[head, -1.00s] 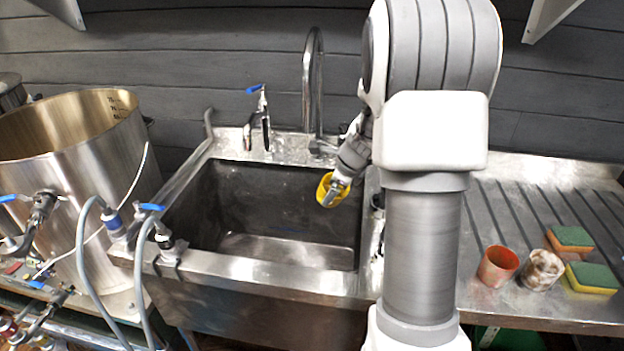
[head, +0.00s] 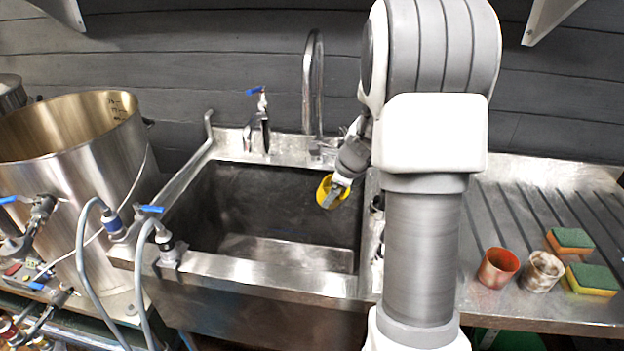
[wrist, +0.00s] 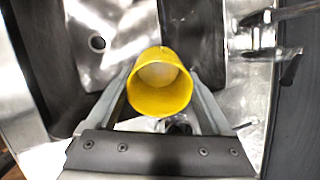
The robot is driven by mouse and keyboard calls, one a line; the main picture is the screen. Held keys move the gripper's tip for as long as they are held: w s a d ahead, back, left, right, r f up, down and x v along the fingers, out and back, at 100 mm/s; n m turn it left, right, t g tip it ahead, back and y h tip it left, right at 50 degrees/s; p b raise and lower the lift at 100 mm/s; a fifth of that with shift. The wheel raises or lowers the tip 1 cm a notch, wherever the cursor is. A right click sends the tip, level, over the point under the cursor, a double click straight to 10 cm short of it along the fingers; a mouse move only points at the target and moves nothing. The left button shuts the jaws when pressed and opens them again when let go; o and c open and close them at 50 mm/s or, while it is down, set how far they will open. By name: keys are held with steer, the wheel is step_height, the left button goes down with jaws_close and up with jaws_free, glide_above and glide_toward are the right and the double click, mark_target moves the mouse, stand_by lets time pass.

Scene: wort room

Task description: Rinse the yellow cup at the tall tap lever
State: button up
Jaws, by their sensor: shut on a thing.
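The yellow cup (head: 324,191) is held by my gripper (head: 338,188) over the right part of the steel sink (head: 200,262). In the wrist view the cup (wrist: 158,98) sits between the two fingers of my gripper (wrist: 160,90), its open mouth toward the camera and its inside pale. The tall curved tap (head: 313,80) stands at the back of the sink, with its spout above and behind the cup. Its base (head: 322,148) is partly hidden near my arm; a lever there is hard to make out. No running water is visible.
A shorter tap with a blue lever (head: 257,122) stands left of the tall tap. A large steel pot (head: 80,165) and hoses are at left. An orange cup (head: 497,268), a whitish stained cup (head: 541,271) and two sponges (head: 594,279) (head: 570,240) lie on the right drainboard.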

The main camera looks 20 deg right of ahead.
steer(key=s+r+p, duration=0.1)
steer(key=s+r, duration=0.3)
steer(key=s, duration=0.1)
steer(key=shift+d+p, duration=0.2)
steer(key=shift+p, duration=0.15)
steer(key=shift+r, duration=0.1)
stand_by(0.7)
